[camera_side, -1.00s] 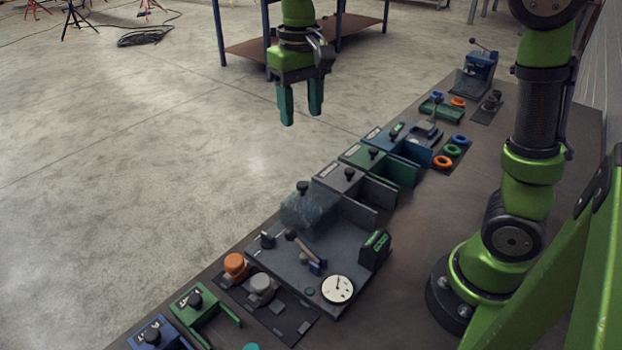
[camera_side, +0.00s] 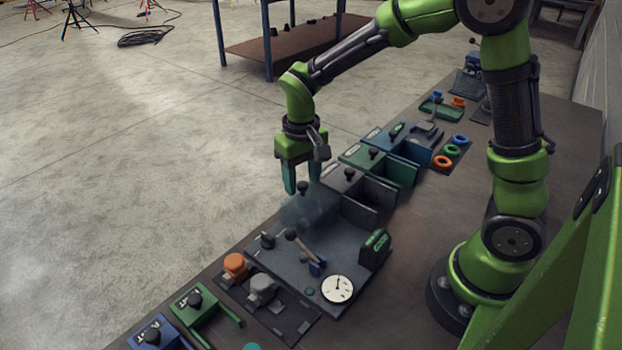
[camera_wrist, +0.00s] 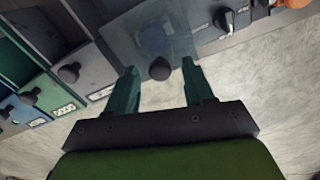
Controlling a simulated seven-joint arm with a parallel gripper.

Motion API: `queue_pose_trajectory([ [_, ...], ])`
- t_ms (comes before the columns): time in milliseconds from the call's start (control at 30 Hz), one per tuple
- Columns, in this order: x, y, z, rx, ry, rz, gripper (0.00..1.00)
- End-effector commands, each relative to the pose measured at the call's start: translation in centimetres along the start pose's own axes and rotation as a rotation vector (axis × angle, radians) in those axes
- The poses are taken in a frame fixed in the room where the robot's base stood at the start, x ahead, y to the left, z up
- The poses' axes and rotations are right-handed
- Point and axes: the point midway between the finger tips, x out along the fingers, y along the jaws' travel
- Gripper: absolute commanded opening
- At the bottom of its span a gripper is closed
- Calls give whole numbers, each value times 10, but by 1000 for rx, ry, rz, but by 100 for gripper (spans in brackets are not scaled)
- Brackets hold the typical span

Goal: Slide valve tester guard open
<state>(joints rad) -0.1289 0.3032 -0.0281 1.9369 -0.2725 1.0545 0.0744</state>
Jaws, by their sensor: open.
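The valve tester (camera_side: 290,270) is a dark grey plate on the bench with a dial gauge (camera_side: 337,289), a lever and a dark block with a green label. Its guard (camera_side: 312,210) is a clear, smoky box at the plate's far end, with a black knob (camera_side: 303,187) on top. In the wrist view the knob (camera_wrist: 160,69) lies between and just beyond the fingertips, with the guard (camera_wrist: 150,35) behind it. My gripper (camera_side: 302,187) is open, fingers pointing down, one on either side of the knob. I cannot tell whether a finger touches it.
Grey, green and blue bins (camera_side: 378,165) with knobs stand close beyond the guard. An orange cap (camera_side: 236,265) and a grey fitting sit on a tray in front of the tester. Coloured rings (camera_side: 443,161) lie farther back. The bench's left edge runs close to the guard.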

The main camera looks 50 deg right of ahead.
Motion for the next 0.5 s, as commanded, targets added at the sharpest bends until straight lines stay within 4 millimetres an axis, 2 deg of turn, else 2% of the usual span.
queue_pose_trajectory([
  [233,1,0,0,0,0,0,52],
  [500,0,0,0,0,0,0,11],
])
